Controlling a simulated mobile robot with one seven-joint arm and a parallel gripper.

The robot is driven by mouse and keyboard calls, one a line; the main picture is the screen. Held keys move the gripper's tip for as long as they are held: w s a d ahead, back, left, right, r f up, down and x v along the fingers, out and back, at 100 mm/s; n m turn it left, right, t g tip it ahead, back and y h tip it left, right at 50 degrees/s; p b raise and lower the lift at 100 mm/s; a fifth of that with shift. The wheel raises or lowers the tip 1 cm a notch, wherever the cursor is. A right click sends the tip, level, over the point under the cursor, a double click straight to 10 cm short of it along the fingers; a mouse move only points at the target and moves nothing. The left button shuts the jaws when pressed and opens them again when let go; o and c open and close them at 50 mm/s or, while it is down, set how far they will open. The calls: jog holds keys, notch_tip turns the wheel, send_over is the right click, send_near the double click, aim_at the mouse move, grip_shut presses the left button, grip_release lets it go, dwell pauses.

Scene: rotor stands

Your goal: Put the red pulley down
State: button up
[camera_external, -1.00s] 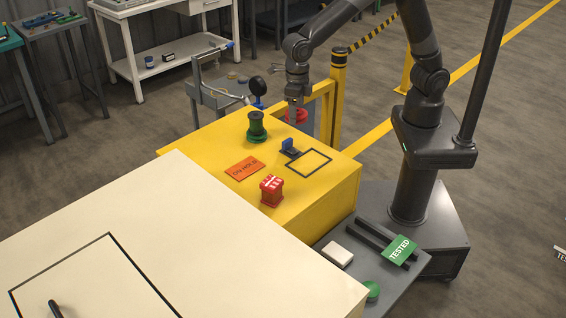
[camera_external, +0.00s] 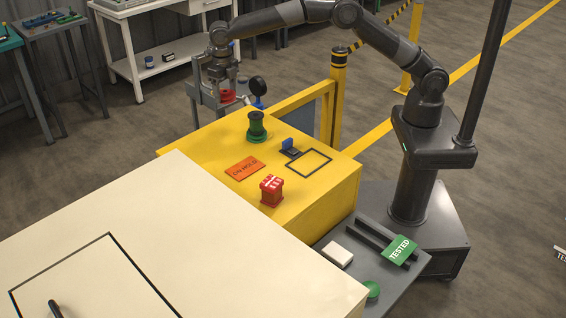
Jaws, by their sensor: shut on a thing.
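The red pulley (camera_external: 228,97) is in my gripper (camera_external: 224,88), low between the fingers. My gripper points down over the small grey stand (camera_external: 209,97) behind the yellow table. Part of the pulley and of the stand top is hidden by the gripper and the stand's frame. I cannot tell whether the pulley touches the stand or hangs just above it.
A black round dial (camera_external: 258,86) on a blue foot stands right of the gripper. The yellow table (camera_external: 318,205) bears a green spool (camera_external: 257,125), a red spool-like piece (camera_external: 271,189), an orange card (camera_external: 245,168) and a blue clamp-like part (camera_external: 288,144). A yellow rail (camera_external: 290,101) stands close by.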

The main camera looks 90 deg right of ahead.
send_over(212, 142)
notch_tip(212, 142, down, 7)
jog(key=shift+r, duration=0.2)
jog(key=shift+f, duration=2)
jog(key=shift+f, duration=0.1)
jog(key=o, duration=1.2)
jog(key=shift+f, duration=0.1)
notch_tip(212, 142, up, 12)
jog(key=shift+r, duration=0.3)
